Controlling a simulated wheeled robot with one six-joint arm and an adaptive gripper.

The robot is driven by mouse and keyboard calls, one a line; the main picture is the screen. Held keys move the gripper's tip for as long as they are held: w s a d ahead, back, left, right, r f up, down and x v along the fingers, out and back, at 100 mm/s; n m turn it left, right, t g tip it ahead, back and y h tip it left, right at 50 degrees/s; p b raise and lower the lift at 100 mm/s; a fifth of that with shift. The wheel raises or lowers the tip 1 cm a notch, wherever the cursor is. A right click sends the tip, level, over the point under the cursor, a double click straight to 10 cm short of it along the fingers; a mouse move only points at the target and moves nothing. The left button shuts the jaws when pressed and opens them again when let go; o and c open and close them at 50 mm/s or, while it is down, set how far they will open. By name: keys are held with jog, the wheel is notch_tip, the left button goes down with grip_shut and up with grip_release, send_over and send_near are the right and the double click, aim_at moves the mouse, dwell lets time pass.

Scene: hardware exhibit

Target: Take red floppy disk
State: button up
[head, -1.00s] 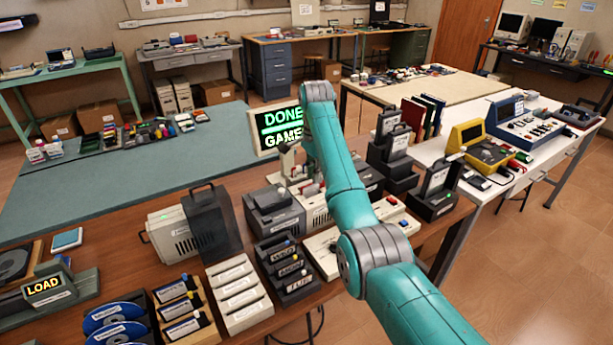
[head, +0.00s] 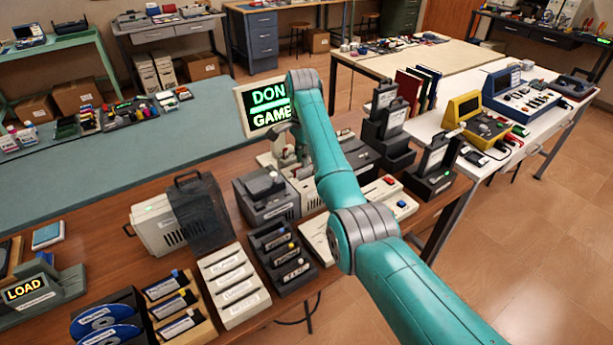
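I cannot make out a red floppy disk for certain. My teal arm reaches over the wooden table to the beige computer with a monitor (head: 262,108), which shows green text "DON" and "GAME", partly covered by my arm. My gripper (head: 283,150) is low in front of this monitor, partly hidden behind my own arm. Its fingers are too small and covered to tell whether they are open or hold anything. Dark disk holders with labelled slots (head: 283,252) and a cream slotted rack (head: 233,285) stand at the table's front.
A beige drive unit with a dark translucent cover (head: 200,212) stands left of the arm. Blue discs (head: 102,325) and a "LOAD" display (head: 25,290) are at lower left. Black upright cases (head: 436,165) stand right. Bare wood shows at left.

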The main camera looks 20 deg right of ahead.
aim_at(307, 176)
notch_tip(307, 176, down, 4)
jog(key=shift+s+f, duration=0.1)
jog(key=shift+f, duration=0.15)
grip_shut()
